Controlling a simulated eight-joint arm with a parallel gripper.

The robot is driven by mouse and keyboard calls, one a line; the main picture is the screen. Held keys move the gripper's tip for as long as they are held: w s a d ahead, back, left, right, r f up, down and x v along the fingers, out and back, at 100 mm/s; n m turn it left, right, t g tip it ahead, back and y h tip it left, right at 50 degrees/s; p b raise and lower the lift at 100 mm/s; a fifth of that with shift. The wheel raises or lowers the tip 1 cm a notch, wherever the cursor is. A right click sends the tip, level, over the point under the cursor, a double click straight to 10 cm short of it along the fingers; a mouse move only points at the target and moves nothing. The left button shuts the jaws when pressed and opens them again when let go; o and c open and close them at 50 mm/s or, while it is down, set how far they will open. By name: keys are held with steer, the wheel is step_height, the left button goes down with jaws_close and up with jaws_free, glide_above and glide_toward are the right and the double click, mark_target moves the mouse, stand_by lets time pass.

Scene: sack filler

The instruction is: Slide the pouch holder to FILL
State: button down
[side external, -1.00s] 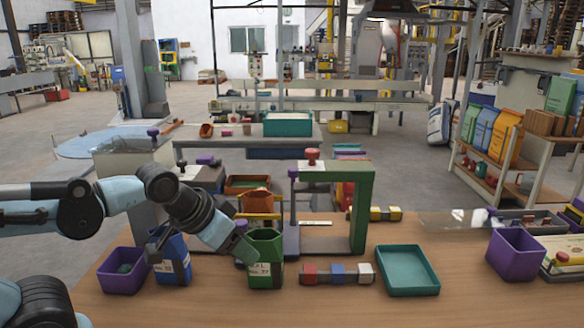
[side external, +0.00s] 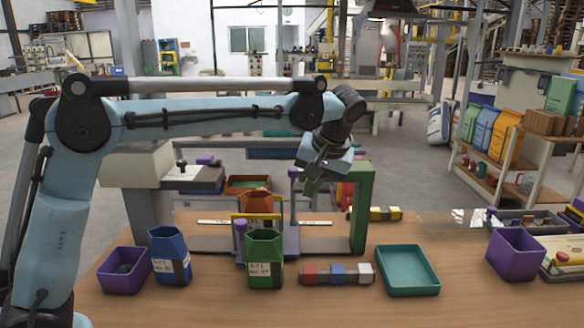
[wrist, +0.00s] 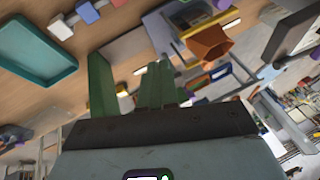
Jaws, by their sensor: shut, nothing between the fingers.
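The pouch holder looks to be the yellow frame (side external: 236,216) with an orange open-topped pouch (side external: 257,202) in it. It stands on a grey base behind the green box, left of the green arch (side external: 364,215). In the wrist view the orange pouch (wrist: 208,43) is at upper right. My gripper (side external: 312,186) is raised near the arch's top, right of and above the pouch. Its green fingers (wrist: 158,85) look shut and empty.
Purple posts (side external: 293,197) stand beside the holder. In front are a green box (side external: 265,265), a blue box (side external: 170,262), a purple bin (side external: 123,281), a row of coloured blocks (side external: 318,275) and a teal tray (side external: 408,288). Bare table lies along the front.

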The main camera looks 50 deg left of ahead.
mark_target(266, 214)
steer(key=shift+w+d+f+n+g+y, duration=0.9)
steer(key=shift+w+d+f+n+y, duration=0.35)
steer(key=shift+w+f+n, duration=0.7)
steer(key=s+a+f, duration=0.3)
steer(key=a+f, duration=0.4)
steer(key=a, duration=0.1)
steer(key=shift+a+m, duration=0.3)
steer(key=shift+m, duration=0.05)
steer(key=shift+s, duration=0.1)
steer(key=s+a, duration=1)
